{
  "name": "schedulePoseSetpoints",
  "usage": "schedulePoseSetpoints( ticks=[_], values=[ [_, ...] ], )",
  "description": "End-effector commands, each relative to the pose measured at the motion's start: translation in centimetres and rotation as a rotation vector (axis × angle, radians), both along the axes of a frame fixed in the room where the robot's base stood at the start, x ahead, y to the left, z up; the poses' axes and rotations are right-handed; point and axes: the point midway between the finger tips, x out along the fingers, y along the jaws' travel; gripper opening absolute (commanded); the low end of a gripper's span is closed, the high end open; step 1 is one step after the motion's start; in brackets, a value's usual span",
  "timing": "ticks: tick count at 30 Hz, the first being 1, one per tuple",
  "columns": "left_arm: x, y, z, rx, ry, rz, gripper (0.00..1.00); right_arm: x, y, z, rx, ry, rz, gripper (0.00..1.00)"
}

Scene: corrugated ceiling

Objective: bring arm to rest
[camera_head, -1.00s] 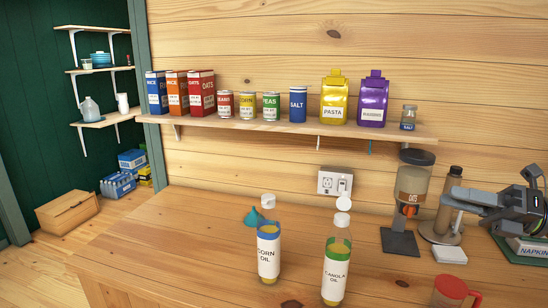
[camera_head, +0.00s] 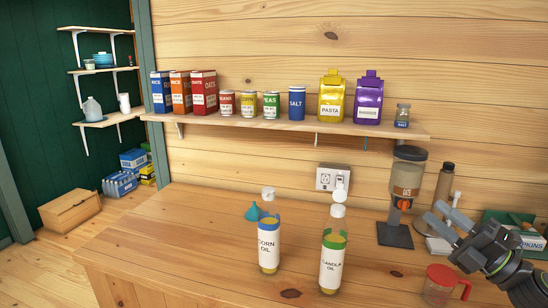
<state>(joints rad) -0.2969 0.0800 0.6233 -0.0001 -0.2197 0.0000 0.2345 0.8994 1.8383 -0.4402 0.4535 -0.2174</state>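My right gripper (camera_head: 434,212) is at the right of the head view, above the counter's right part. Its two grey fingers point up and left. They stand apart with nothing visible between them, so it looks open. My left gripper is not in view.
A corn oil bottle (camera_head: 268,244) and a canola oil bottle (camera_head: 333,262) stand upright on the wooden counter (camera_head: 190,235), with a teal funnel (camera_head: 252,212) behind. A red measuring cup (camera_head: 438,286) is just left of my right arm. A dispenser (camera_head: 406,180) and dark bottle (camera_head: 444,186) stand behind.

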Motion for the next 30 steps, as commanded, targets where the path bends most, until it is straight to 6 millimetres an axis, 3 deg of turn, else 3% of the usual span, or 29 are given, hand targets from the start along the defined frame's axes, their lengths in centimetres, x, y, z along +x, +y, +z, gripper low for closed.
schedulePoseSetpoints(
  ticks=[8,14,20,24,30],
  values=[
    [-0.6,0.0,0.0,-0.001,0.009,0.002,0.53,-0.8,-2.5,-9.3,0.449,0.354,-0.302,0.29],
    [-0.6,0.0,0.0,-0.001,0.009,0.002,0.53,-4.3,-4.2,-17.8,0.740,0.654,-0.548,0.29],
    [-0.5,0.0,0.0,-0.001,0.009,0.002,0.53,-11.0,-4.4,-26.4,0.995,0.981,-0.806,0.29],
    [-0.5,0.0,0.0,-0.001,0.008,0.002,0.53,-17.2,-3.3,-31.4,1.141,1.213,-0.986,0.29],
    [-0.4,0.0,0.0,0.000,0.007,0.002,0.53,-24.8,-1.0,-35.2,1.269,1.472,-1.182,0.29]
  ],
)
